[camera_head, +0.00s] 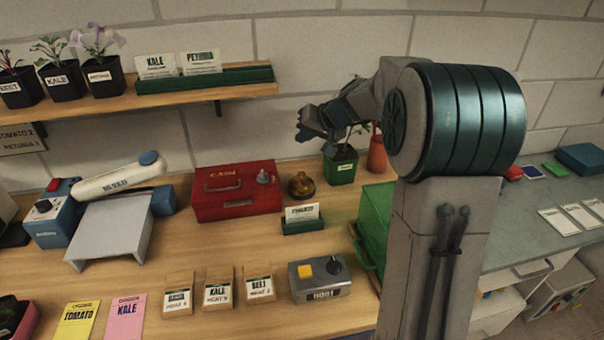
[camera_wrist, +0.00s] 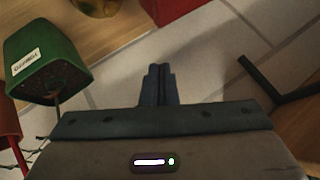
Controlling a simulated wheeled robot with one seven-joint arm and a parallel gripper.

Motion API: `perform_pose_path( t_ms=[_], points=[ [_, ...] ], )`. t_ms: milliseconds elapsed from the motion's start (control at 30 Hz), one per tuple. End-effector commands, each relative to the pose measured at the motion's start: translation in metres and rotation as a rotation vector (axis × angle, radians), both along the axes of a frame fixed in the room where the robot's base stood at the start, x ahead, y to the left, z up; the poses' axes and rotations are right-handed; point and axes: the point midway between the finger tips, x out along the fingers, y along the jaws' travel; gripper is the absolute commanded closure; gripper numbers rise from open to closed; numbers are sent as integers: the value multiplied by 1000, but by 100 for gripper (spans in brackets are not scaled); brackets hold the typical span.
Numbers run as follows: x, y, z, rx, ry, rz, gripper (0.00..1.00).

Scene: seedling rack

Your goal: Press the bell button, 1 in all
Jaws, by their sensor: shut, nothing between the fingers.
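A round brass object (camera_head: 301,185), which looks like a bell, stands on the wooden bench right of the red cash box. A gold piece at the top edge of the wrist view (camera_wrist: 96,6) appears to be the same object. A grey box (camera_head: 320,290) with a yellow button (camera_head: 305,270) and a dark knob sits near the bench front; its label is hard to read. My gripper (camera_head: 308,128) is shut and empty, raised above and behind the brass object, apart from it. Its closed fingers show in the wrist view (camera_wrist: 157,78).
The red cash box (camera_head: 236,203), a card holder (camera_head: 303,226) and a green crate (camera_head: 374,225) surround the brass object. The shelf (camera_head: 130,103) is at left.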

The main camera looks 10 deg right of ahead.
Motion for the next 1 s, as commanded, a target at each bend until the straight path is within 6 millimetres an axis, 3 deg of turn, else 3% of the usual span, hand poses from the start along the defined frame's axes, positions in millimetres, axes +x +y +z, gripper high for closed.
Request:
perform_pose_path(
  t_ms=[533,700,1000],
  points=[
    [0,0,-72,0,0,0,100],
    [0,0,-82,0,0,0,100],
    [0,0,-82,0,0,0,100]
  ],
)
